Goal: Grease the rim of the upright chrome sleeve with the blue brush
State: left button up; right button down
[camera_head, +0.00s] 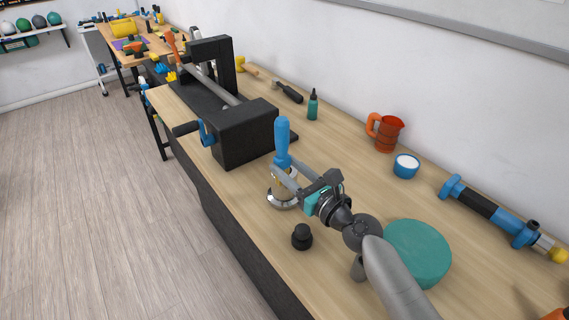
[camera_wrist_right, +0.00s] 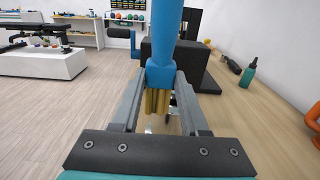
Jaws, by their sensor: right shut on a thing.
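The blue brush (camera_head: 283,141) stands upright in my right gripper (camera_head: 289,178), which is shut on it. In the wrist view, its blue handle (camera_wrist_right: 163,45) rises between the fingers and its tan bristles (camera_wrist_right: 157,102) point down. The chrome sleeve (camera_head: 283,202) stands on the bench directly below the brush; its flanged base shows. The fingers and brush partly hide its upper part, so I cannot tell whether the bristles touch the rim. My left gripper is in neither view.
A black press-like fixture (camera_head: 243,135) stands behind the sleeve. A black knob (camera_head: 302,237) and teal disc (camera_head: 418,250) are near my right arm. A blue tub with white contents (camera_head: 406,165), orange jug (camera_head: 387,133), green bottle (camera_head: 313,105) and blue cylinder (camera_head: 490,213) line the wall side.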

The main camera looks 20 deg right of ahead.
aim_at(276, 158)
jog(key=shift+s+d, duration=0.2)
jog(key=shift+s, duration=0.4)
jog(key=shift+w, duration=0.1)
jog(key=shift+w+a, duration=0.25)
jog(key=shift+w, duration=0.35)
jog(key=shift+w+a+f, duration=0.2)
jog(key=shift+w+a, duration=0.1)
jog(key=shift+w, duration=0.4)
jog(key=shift+x, duration=2.75)
jog(key=shift+s+d, duration=0.1)
jog(key=shift+s, duration=0.05)
